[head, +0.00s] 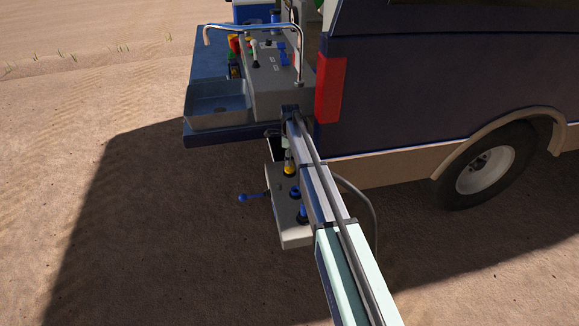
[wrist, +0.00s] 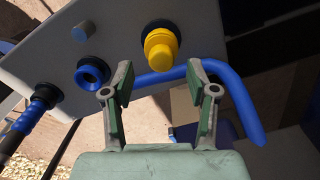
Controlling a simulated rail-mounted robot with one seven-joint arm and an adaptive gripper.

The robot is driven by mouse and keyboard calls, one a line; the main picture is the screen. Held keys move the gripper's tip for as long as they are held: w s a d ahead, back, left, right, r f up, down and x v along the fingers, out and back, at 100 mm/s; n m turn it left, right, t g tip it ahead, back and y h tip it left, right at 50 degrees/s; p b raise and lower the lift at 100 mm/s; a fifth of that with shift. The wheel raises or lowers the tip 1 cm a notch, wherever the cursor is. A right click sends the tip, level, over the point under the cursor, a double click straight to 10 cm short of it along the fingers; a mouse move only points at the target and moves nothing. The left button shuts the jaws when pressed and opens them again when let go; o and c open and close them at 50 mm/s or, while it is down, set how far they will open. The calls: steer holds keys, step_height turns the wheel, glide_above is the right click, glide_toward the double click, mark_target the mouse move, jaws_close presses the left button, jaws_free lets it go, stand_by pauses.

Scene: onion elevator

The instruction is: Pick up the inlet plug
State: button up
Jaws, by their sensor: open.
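A ridged yellow plug (wrist: 160,48) sits in a black collar on a pale grey panel (wrist: 125,25); it may be the inlet plug, but no label shows. It also appears in the head view (head: 289,169). My gripper (wrist: 160,76) is open, with its fingertips apart just below the yellow plug in the wrist view and nothing visible between them. In the head view my arm reaches over the panel (head: 287,235), and I cannot make out the fingers. A blue ring fitting (wrist: 92,71) sits left of the plug.
A bent blue bar (wrist: 232,95) passes behind the fingers. A blue and black fitting (wrist: 38,106) and a grey knob (wrist: 82,32) are on the panel. A blue-knobbed lever (head: 244,198) sticks out left. The truck (head: 410,90) stands right, a sink (head: 218,105) above.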

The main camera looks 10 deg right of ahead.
steer(key=shift+f+p, duration=0.5)
steer(key=shift+f, duration=1.25)
steer(key=c, duration=1)
steer(key=shift+c, duration=0.2)
steer(key=shift+w+r, duration=0.1)
steer(key=shift+r, duration=0.1)
